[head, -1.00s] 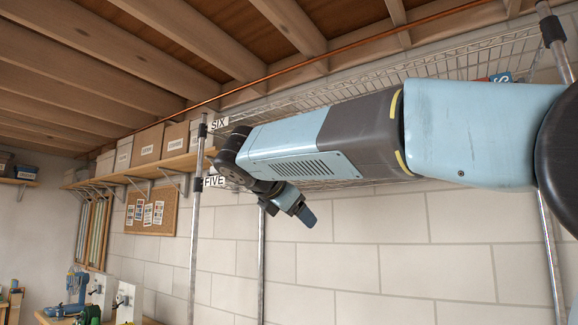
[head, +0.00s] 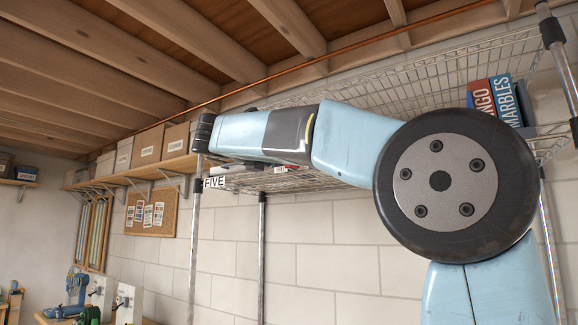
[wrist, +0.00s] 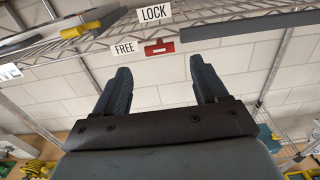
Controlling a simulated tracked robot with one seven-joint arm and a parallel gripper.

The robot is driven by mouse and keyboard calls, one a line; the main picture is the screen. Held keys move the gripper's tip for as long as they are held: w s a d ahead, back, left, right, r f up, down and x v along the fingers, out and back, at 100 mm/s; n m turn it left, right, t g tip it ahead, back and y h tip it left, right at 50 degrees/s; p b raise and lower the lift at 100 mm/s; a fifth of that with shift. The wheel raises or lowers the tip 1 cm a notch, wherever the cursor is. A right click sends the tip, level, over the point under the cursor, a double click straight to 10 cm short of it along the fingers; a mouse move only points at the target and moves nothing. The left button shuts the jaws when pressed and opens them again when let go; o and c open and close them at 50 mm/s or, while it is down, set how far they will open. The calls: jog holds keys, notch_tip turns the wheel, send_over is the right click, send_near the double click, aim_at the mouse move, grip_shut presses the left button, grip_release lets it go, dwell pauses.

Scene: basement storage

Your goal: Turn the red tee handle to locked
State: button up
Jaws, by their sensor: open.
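The red tee handle (wrist: 159,48) shows in the wrist view beyond my fingers, with its bar lying roughly level. A white FREE label (wrist: 125,48) is just left of it, and a white LOCK label (wrist: 154,13) is above it. My gripper (wrist: 160,66) is open and empty. Its two dark fingers stand apart, with the handle in the gap between them in the picture and clear of both. In the head view my arm hides the gripper.
A wire shelf (head: 370,97) runs along the block wall, with game boxes (head: 508,100) at its right. Metal posts (head: 195,240) stand at the rack's front. In the wrist view a yellow-and-grey item (wrist: 90,25) and a dark bar (wrist: 245,25) flank the labels.

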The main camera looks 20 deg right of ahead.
jog(key=x, duration=0.7)
jog(key=shift+a, duration=0.1)
jog(key=c, duration=1.1)
jog(key=shift+o, duration=0.2)
jog(key=shift+m, duration=0.4)
jog(key=shift+f+m, duration=0.2)
jog(key=shift+m, duration=8.2)
